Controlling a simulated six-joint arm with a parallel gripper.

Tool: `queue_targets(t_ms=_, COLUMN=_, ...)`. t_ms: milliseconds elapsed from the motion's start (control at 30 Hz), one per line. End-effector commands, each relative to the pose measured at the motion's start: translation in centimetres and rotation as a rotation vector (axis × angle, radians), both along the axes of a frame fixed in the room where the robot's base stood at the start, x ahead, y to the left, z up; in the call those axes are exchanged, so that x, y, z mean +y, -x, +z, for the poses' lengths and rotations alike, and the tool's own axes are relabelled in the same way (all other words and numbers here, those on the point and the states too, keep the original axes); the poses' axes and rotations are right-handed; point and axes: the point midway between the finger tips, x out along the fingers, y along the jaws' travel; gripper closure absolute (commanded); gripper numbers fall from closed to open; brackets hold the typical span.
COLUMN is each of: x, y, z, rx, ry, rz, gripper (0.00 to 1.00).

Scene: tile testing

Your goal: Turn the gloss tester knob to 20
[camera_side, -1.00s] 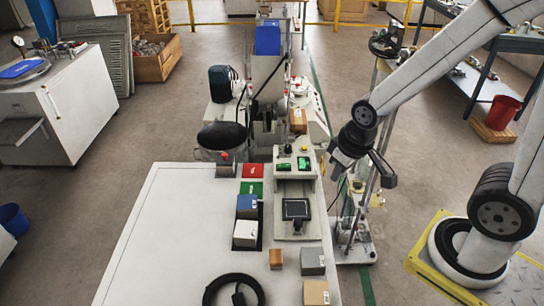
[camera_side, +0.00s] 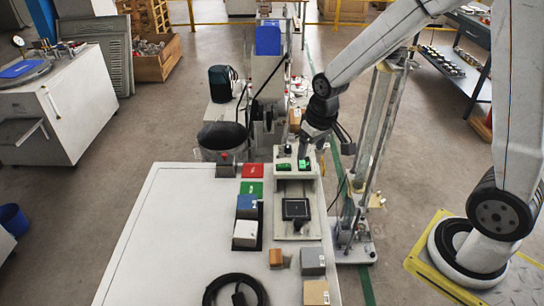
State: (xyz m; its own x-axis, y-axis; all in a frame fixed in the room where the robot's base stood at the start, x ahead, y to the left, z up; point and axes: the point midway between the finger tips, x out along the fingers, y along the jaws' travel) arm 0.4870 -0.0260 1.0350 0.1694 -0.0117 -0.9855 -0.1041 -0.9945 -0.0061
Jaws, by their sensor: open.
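The gloss tester appears to be the pale bench instrument (camera_side: 312,204) on the right side of the white table, with a dark square plate at its front and two small green displays (camera_side: 284,167) on top. A small dark knob (camera_side: 287,150) shows just behind the left display; its setting is too small to read. My gripper (camera_side: 303,154) points down over the back right of the instrument, close to the right display and right of the knob. It is open. Its fingertips are small and dark, and I cannot tell whether they touch anything. My gripper hides part of the panel there.
Red (camera_side: 253,171) and green (camera_side: 251,189) tiles, a blue block (camera_side: 247,205) and a white block (camera_side: 245,230) lie left of the instrument. A metal stand (camera_side: 370,150) rises to the right. The table's left part is clear.

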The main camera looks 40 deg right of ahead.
Motion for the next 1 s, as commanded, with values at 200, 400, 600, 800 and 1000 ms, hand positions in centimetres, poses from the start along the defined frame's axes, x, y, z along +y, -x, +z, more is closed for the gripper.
queue_targets(t_ms=200, x=-2.2, y=-5.3, z=-0.9, rx=0.039, ry=-0.007, rz=-0.063, gripper=0.25)
queue_targets(t_ms=400, x=-4.5, y=-9.4, z=-2.1, rx=0.072, ry=-0.013, rz=-0.121, gripper=0.25)
queue_targets(t_ms=600, x=-7.0, y=-13.0, z=-3.8, rx=0.106, ry=-0.021, rz=-0.178, gripper=0.25)
queue_targets(t_ms=800, x=-9.6, y=-15.9, z=-5.7, rx=0.138, ry=-0.029, rz=-0.234, gripper=0.25)
queue_targets(t_ms=1000, x=-11.4, y=-17.5, z=-7.2, rx=0.161, ry=-0.034, rz=-0.274, gripper=0.25)
